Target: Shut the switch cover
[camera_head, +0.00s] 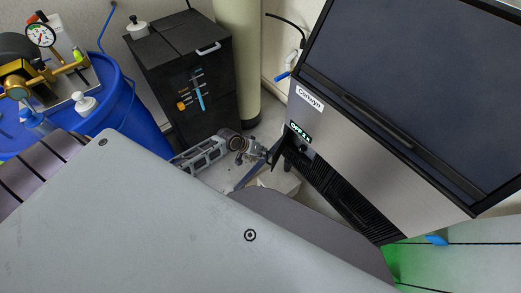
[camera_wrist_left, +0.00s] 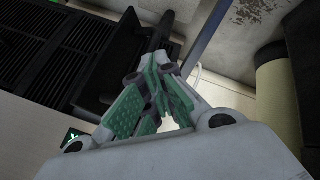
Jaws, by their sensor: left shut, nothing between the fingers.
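The switch cover (camera_head: 287,142) appears as a small black flap at the left edge of the ice maker (camera_head: 345,168), beside the lit display (camera_head: 300,132). In the left wrist view, a black flap-like part (camera_wrist_left: 130,55) stands out from the machine next to the black grille. My left gripper (camera_head: 263,153) is shut and empty, its tips close to this black part. The left wrist view shows its green-padded fingers (camera_wrist_left: 158,72) together, overlapping the part's edge; I cannot tell whether they touch. The switch is hidden. My right gripper is not in view.
The vent grille (camera_head: 345,195) lies below the display. A black cabinet (camera_head: 185,75) stands against the wall behind, beside a pale column (camera_head: 238,50). A blue barrel (camera_head: 125,105) with gauges on top is at the left. My own grey body covers the foreground.

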